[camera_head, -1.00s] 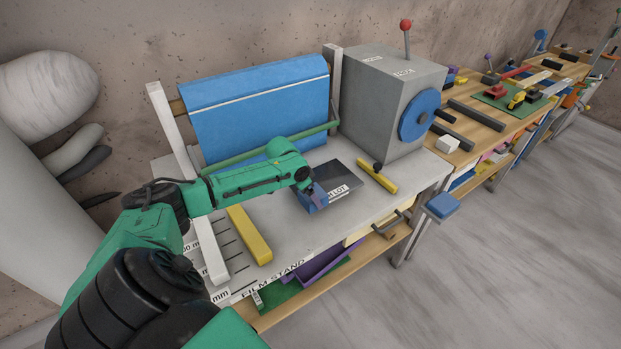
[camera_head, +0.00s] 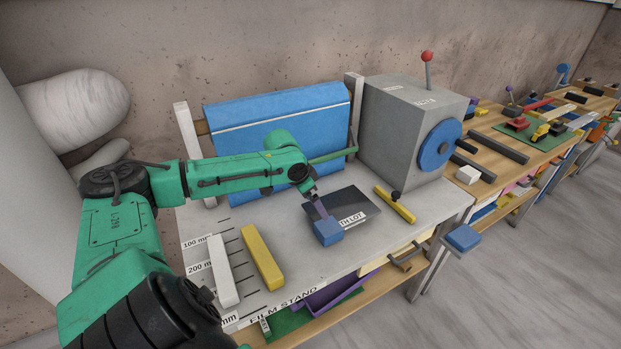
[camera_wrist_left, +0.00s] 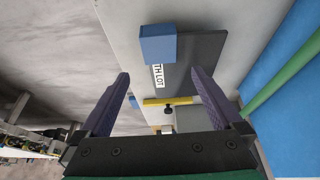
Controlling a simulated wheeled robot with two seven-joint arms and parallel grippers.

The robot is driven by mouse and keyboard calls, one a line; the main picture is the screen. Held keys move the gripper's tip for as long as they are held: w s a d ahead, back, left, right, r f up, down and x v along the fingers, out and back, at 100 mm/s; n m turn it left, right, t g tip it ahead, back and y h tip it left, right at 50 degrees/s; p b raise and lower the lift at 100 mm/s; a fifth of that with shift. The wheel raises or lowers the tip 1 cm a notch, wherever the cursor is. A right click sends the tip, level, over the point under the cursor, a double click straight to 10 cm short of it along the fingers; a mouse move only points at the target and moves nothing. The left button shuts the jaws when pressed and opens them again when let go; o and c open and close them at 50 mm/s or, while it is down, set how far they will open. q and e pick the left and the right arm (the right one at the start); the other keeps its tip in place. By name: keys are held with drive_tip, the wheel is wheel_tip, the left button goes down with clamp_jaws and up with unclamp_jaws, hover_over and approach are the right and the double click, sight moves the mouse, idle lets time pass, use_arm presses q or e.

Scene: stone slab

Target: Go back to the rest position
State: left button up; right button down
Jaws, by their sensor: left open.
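My left gripper (camera_head: 316,208) has purple fingers and is open, just above and behind a small blue block (camera_head: 328,232). In the left wrist view the open fingertips (camera_wrist_left: 160,72) have nothing between them, and the blue block (camera_wrist_left: 158,44) lies beyond them. The dark plate also shows in the left wrist view (camera_wrist_left: 203,52). My green left arm reaches in from the left over the grey bench top. My right gripper is not in view.
A blue panel (camera_head: 275,125) between white posts and a green bar stand behind the arm. A grey box (camera_head: 395,130) with a blue disc stands right. Yellow bar (camera_head: 262,258), white bar (camera_head: 222,270) and yellow handle (camera_head: 396,205) lie on the bench (camera_head: 300,275).

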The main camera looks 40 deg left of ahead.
use_arm(q)
drive_tip(key=v, duration=0.4)
drive_tip(key=shift+d, duration=0.15)
